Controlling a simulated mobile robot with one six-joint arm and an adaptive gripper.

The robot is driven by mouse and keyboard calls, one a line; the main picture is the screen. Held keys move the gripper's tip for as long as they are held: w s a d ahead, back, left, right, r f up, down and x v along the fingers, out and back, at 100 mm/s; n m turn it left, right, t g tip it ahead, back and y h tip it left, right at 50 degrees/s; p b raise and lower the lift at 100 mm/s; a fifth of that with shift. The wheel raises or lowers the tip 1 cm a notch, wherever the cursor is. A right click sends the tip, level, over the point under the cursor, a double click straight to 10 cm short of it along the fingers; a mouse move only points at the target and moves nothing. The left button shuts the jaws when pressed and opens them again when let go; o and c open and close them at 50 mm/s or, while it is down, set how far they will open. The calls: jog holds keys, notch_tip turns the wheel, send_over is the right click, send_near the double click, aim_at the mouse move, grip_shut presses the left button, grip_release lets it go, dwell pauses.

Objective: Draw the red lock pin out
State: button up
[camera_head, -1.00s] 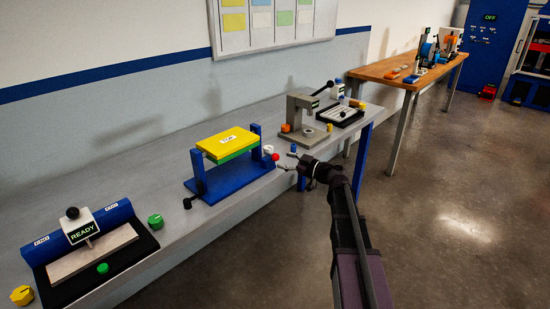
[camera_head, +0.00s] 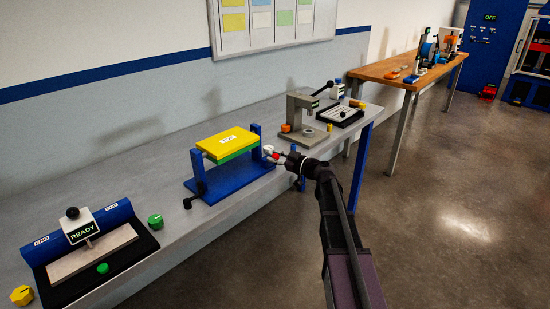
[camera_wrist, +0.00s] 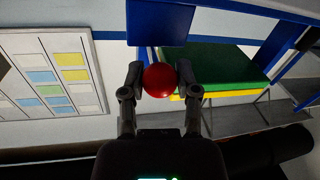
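The red lock pin shows as a round red knob (camera_wrist: 160,80) between my two fingertips in the wrist view. Its shaft is hidden behind the knob. My gripper (camera_wrist: 160,76) has a finger on each side of the knob, with little or no gap; I cannot tell whether the pads press on it. In the head view my gripper (camera_head: 272,154) is at the right upright of the blue stand (camera_head: 238,181), where a bit of red (camera_head: 276,157) shows between the fingers. The stand carries a yellow-topped, green-sided plate (camera_head: 228,142) that looks level.
A black crank handle (camera_head: 192,197) sticks out at the stand's front left. A grey press (camera_head: 302,118) stands behind my gripper on the bench. A READY fixture (camera_head: 83,230) and a green knob (camera_head: 156,221) are at the left. The bench top (camera_head: 130,180) is clear behind the stand.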

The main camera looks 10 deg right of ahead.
grip_shut()
jog(key=shift+v, duration=0.95)
jog(key=shift+s+a, duration=0.1)
jog(key=shift+a, duration=0.05)
jog(key=o, duration=0.9)
grip_release()
jog(key=shift+v, duration=6)
